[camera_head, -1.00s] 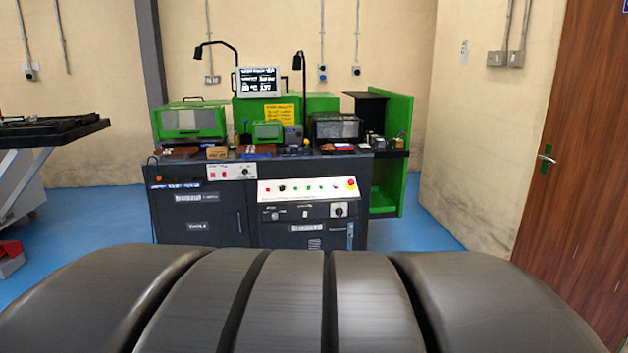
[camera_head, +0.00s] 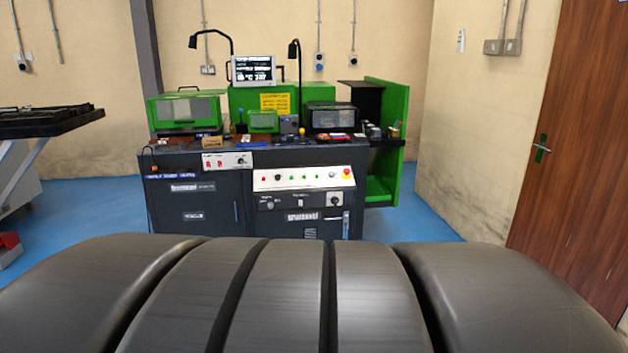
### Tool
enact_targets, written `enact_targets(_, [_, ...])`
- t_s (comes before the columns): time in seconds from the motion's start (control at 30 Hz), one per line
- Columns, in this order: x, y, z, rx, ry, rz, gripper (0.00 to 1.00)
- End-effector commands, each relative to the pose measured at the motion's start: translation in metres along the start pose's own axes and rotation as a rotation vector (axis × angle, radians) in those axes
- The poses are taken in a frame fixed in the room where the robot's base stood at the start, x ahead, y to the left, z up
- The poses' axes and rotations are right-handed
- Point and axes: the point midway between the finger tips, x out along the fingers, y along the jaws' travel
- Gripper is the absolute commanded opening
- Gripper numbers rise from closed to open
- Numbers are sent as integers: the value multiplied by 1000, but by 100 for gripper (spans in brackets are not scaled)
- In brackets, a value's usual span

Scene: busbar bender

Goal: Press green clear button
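The busbar bender (camera_head: 195,208) is a dark grey cabinet with green guards on top, standing against the back wall some way ahead. On its front is a white control panel (camera_head: 267,186) with a row of small buttons. Several green buttons (camera_head: 305,177) sit in the middle of the panel; their labels are too small to read, so I cannot tell which is the clear button. A red button on a yellow base (camera_head: 346,172) is at the panel's right end. My gripper is not in view; a large dark ribbed shape fills the bottom.
A smaller white panel (camera_head: 227,161) and a lit screen (camera_head: 254,71) are on the machine. Blue floor (camera_head: 118,205) lies open in front. A dark-topped workbench (camera_head: 45,122) stands left, with a red box (camera_head: 9,248) below. A brown door (camera_head: 572,150) is on the right.

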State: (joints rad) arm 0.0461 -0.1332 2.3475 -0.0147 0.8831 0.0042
Motion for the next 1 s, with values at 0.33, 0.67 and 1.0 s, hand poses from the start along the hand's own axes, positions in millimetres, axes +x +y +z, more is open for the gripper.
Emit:
enact_targets(0.33, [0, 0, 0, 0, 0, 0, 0])
enact_targets(0.67, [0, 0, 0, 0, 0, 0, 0])
enact_targets(1.0, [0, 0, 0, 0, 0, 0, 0])
